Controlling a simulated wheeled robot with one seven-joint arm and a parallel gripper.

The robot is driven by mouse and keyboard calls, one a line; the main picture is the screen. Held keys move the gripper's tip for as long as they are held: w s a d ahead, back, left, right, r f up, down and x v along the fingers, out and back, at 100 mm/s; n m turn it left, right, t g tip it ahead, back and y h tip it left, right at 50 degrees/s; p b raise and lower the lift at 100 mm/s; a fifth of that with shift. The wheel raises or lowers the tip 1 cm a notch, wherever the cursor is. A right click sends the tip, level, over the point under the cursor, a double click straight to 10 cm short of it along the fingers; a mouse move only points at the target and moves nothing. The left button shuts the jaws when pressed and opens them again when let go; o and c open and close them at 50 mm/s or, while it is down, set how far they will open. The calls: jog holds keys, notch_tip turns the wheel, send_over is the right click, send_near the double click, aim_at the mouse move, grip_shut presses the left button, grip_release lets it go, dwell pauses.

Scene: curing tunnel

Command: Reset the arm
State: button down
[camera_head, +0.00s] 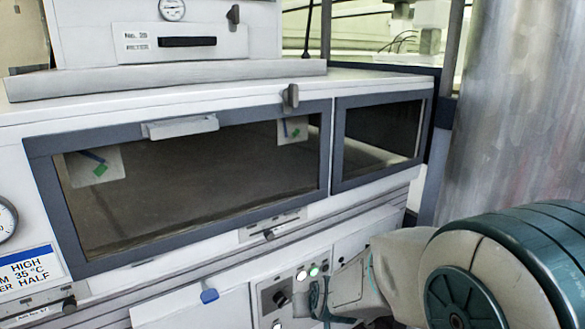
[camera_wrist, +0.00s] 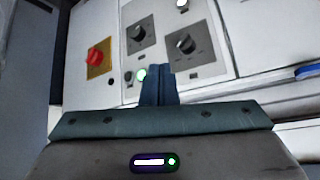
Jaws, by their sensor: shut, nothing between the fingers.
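My gripper (camera_wrist: 158,70) shows in the wrist view with its two teal fingers together and nothing between them. Its fingertips point at a control panel (camera_wrist: 205,40) on the machine front. A lit green button (camera_wrist: 141,75) shows just left of the fingertips; I cannot tell whether they touch the panel. The gripper's fingers are hard to make out there.
The white curing machine has a large dark window (camera_head: 190,180) and a smaller one (camera_head: 382,135), both closed. The panel carries black knobs (camera_wrist: 182,44) and a red button (camera_wrist: 94,57). A large metal cylinder (camera_head: 515,100) stands close at the right.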

jog(key=s+d+r+g+p, duration=0.1)
jog(key=s+d+r+p, duration=0.2)
jog(key=s+r, duration=0.3)
jog(key=s+d+r+m+g+h+p, duration=0.1)
jog(key=s+d+r+g+p, duration=0.1)
jog(key=s+d+r+p, duration=0.2)
jog(key=s+d+r+g+p, duration=0.1)
jog(key=s+d+r+p, duration=0.2)
jog(key=s+r, duration=0.4)
notch_tip(320, 180, up, 3)
jog(key=shift+s+d+r+m+g+h+p, duration=0.1)
jog(key=shift+s+d+m+g+h+p, duration=0.15)
jog(key=shift+s+g+p, duration=0.2)
jog(key=shift+w, duration=0.1)
jog(key=shift+s+a+r, duration=0.1)
jog(key=shift+s+r, duration=0.15)
jog(key=shift+s, duration=0.35)
jog(key=shift+a, duration=0.15)
